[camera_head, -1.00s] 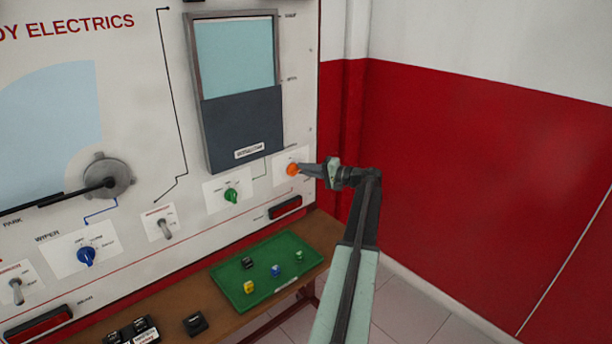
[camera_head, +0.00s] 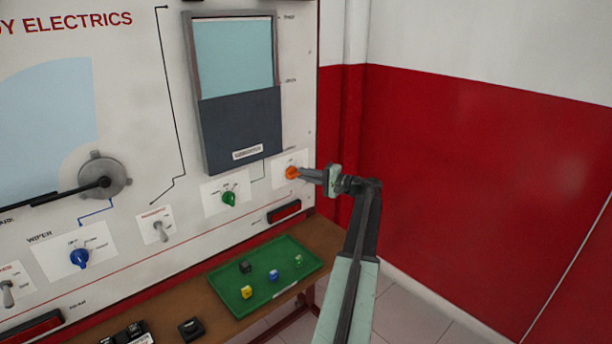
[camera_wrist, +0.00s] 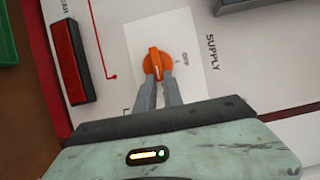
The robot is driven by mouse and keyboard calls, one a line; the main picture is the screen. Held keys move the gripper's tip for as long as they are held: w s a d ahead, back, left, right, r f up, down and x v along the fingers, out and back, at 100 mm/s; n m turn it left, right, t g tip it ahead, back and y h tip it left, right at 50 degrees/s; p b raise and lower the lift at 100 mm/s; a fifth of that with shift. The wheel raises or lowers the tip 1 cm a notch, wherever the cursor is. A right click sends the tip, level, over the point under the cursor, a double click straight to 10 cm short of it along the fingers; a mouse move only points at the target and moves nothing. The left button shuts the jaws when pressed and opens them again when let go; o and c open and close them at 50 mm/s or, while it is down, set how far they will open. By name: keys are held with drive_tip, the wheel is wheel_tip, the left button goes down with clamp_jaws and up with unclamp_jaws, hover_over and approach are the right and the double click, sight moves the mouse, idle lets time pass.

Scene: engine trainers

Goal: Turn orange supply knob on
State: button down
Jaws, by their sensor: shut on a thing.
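The orange supply knob (camera_head: 291,172) sits on a white plate at the right side of the trainer panel. In the wrist view the orange knob (camera_wrist: 157,65) shows a raised grip bar, with the word SUPPLY printed beside its plate. My gripper (camera_head: 300,173) reaches the knob from the right. In the wrist view my gripper's two grey fingers (camera_wrist: 160,80) come up to the knob and are shut on the near end of its grip bar. The fingertips hide part of the knob's lower edge.
A green knob (camera_head: 228,198) and a dark red lamp or block (camera_head: 284,211) are close by on the panel. A green tray (camera_head: 225,288) with small coloured cubes lies on the bench below. A red wall (camera_head: 480,170) stands to the right.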

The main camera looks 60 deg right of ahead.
drive_tip(key=c, duration=1.5)
unclamp_jaws()
drive_tip(key=shift+o, duration=0.2)
drive_tip(key=s, duration=0.7)
drive_tip(key=shift+s+d, duration=0.25)
drive_tip(key=shift+s, duration=0.15)
drive_tip(key=shift+f, duration=0.1)
